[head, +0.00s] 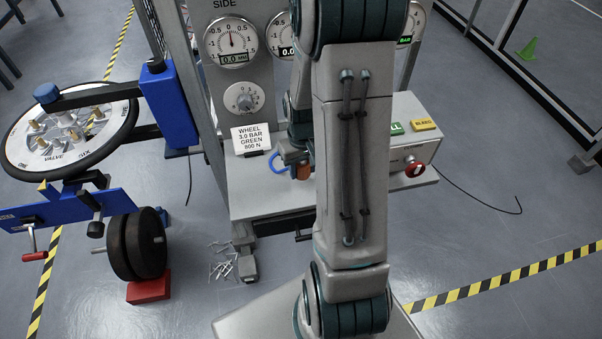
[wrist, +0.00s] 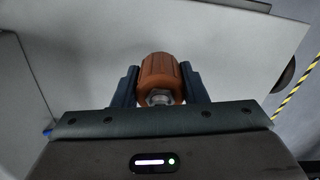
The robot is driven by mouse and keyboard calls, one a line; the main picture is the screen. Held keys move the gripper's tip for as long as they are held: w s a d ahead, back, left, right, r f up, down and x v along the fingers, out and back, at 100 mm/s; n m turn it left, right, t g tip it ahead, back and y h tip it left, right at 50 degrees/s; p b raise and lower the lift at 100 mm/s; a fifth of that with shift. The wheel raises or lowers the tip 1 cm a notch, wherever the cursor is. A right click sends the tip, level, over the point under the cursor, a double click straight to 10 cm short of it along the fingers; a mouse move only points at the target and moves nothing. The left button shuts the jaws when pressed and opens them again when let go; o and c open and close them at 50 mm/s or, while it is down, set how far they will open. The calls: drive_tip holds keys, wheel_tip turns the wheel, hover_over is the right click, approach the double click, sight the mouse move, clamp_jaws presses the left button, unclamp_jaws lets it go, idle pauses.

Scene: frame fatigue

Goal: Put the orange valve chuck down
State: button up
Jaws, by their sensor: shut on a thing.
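The orange valve chuck (wrist: 160,75) is between the two dark fingers of my gripper (wrist: 160,88) in the wrist view, with a short metal fitting at its near end. My gripper is shut on it. In the head view the chuck (head: 304,172) shows as a small orange-brown piece beside a blue hose loop (head: 278,163), over the grey shelf (head: 260,195) of the test stand. My arm hides part of the shelf and most of the gripper there. I cannot tell whether the chuck touches the shelf.
A sign card (head: 251,139) stands at the back of the shelf. A red button (head: 415,168) and a control box are at the right. A spoked wheel (head: 70,125) is on the blue stand at left.

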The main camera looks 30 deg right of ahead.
sight(301, 184)
drive_tip(key=shift+w+a+f, duration=0.1)
drive_tip(key=shift+w+f, duration=0.2)
drive_tip(key=shift+f+p, duration=0.45)
drive_tip(key=shift+f, duration=1.45)
drive_tip(key=shift+f, duration=0.2)
drive_tip(key=o, duration=1.1)
